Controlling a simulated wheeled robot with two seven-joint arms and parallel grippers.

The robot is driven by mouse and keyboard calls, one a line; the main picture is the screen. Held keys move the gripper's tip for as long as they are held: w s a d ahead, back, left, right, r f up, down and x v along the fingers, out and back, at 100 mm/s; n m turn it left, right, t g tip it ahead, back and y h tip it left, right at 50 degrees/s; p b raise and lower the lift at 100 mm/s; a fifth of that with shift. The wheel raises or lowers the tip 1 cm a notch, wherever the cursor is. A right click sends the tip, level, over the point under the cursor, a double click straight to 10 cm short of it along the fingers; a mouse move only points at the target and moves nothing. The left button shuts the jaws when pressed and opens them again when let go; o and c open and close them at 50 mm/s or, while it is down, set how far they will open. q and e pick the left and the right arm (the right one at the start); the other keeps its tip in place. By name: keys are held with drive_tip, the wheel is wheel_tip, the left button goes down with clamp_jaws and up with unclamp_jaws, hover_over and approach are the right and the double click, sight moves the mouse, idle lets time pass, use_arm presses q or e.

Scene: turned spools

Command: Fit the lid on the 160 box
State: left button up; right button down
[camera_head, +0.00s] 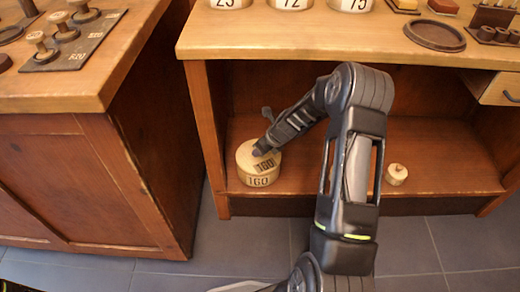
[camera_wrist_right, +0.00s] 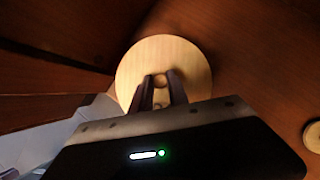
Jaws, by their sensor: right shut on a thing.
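The 160 box (camera_head: 259,182) is a pale round wooden box on the lower shelf, at its left end, with 160 on its side. In the right wrist view the lid (camera_wrist_right: 190,62) is a round disc with a small knob between my fingertips. My right gripper (camera_head: 261,150) reaches down from the right and is shut on the lid's knob, also in the right wrist view (camera_wrist_right: 161,82). My left gripper is not in view.
A small knobbed wooden piece (camera_head: 396,175) sits farther right on the lower shelf (camera_head: 450,170). The bench top (camera_head: 300,35) overhangs the shelf, and an upright panel (camera_head: 205,110) stands close left of the box. A side cabinet (camera_head: 90,180) is at left.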

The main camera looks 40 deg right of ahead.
drive_tip(key=c, duration=1.2)
unclamp_jaws()
drive_tip(key=shift+o, duration=0.3)
drive_tip(key=o, duration=0.3)
drive_tip(key=shift+o, duration=0.2)
drive_tip(key=shift+r, duration=0.2)
drive_tip(key=shift+r+p, duration=0.55)
drive_tip(key=shift+p, duration=0.2)
